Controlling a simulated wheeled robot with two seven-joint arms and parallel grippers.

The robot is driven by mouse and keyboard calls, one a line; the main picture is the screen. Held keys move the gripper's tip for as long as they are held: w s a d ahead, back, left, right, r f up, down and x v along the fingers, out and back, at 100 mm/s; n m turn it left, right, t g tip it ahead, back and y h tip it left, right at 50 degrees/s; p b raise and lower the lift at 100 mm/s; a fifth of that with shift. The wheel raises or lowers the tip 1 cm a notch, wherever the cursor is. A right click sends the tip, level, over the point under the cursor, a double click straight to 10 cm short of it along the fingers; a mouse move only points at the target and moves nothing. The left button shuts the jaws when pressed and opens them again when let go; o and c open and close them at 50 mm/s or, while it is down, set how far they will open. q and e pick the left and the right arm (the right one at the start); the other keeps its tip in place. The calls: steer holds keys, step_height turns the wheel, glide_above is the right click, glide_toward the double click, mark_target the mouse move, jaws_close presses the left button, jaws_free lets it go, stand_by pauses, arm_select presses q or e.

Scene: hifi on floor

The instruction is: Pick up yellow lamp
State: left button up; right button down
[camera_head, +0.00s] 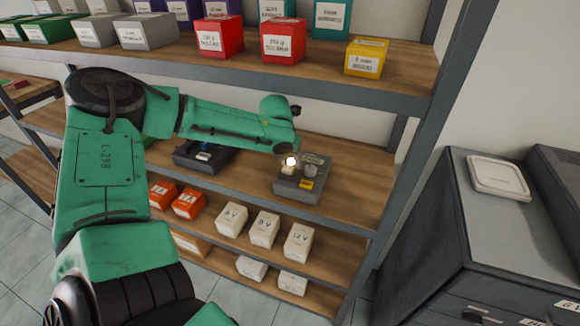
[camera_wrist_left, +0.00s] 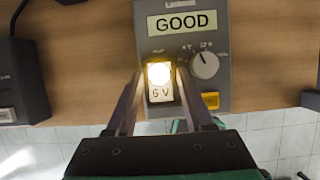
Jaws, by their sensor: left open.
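A small white lamp block marked 6 V (camera_wrist_left: 160,92), with a glowing yellow-white bulb, sits in the grey tester (camera_wrist_left: 215,20) on the middle shelf. The tester's display reads GOOD. The glow also shows in the head view (camera_head: 290,161). My left gripper (camera_wrist_left: 158,75) is open, with one finger on each side of the lamp. I cannot tell whether the fingers touch it. In the head view the left hand is over the tester (camera_head: 298,192), and its fingers are hard to make out. My right gripper is not in view.
A yellow labelled box (camera_head: 366,57) stands on the upper shelf beside red boxes (camera_head: 283,41). A dark device (camera_head: 203,157) sits left of the tester. White boxes (camera_head: 265,229) and orange boxes (camera_head: 187,203) stand on the shelf below. A grey cabinet (camera_head: 490,225) is at right.

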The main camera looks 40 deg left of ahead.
arm_select(q)
jaws_close()
steer(key=shift+r, duration=0.1)
steer(key=shift+r, duration=0.25)
steer(key=s, duration=0.1)
steer(key=s+d, duration=0.1)
steer(key=s, duration=0.1)
steer(key=s+d+r, duration=0.1)
steer(key=s, duration=0.1)
steer(key=shift+b, duration=0.35)
steer(key=s+d+p, duration=0.3)
steer(key=s+p, duration=0.7)
steer(key=s, duration=0.2)
steer(key=shift+d, duration=0.3)
